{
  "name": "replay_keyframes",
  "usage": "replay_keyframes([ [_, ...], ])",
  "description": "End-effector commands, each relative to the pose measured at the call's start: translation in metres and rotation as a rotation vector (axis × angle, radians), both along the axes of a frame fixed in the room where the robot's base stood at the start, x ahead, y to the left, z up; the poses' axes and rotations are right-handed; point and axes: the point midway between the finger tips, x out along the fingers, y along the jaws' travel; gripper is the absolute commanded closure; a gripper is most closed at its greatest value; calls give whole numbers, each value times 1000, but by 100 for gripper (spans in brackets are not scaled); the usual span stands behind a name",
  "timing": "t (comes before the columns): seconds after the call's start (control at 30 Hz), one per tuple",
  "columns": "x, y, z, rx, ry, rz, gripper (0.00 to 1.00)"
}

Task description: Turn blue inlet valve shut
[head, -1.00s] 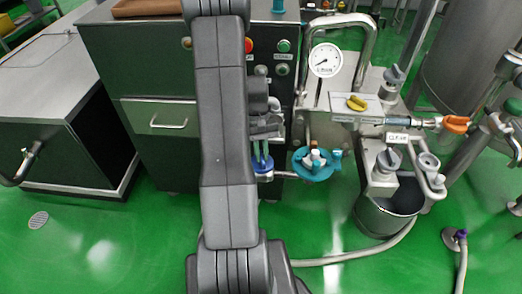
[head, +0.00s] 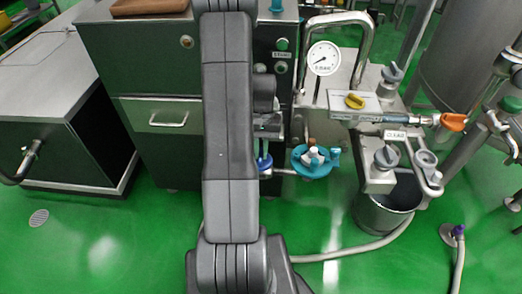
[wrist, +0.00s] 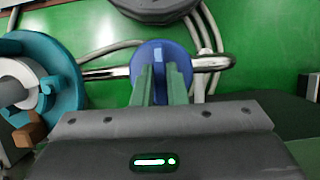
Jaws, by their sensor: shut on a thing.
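The blue inlet valve (wrist: 149,54) is a round blue handle with a raised bar, on a horizontal metal pipe, in the upper middle of the wrist view. My gripper (wrist: 166,82) is shut on the bar of the blue valve, one finger on each side. The bar points away from the camera, across the pipe. In the head view the blue valve (head: 264,168) shows only in part beside my arm, which hides much of it and most of the gripper.
A teal round valve (head: 314,162) sits just right of the blue one and also fills the left of the wrist view (wrist: 66,73). A metal bucket (head: 384,212) stands on the floor.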

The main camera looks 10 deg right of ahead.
Motion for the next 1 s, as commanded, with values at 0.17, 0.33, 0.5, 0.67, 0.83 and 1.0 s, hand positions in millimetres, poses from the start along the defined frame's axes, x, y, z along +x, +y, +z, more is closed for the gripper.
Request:
replay_keyframes([
  [0.17,1,0,0,0,-2,-1,76],
  [0.33,0,0,0,0,-1,0,66],
  [0.5,0,0,1,0,-1,0,66],
  [0.67,6,-2,14,-1,-5,0,66],
  [0.83,19,-6,47,-1,-6,0,66],
  [1.0,33,-10,84,-1,-6,-1,66],
])
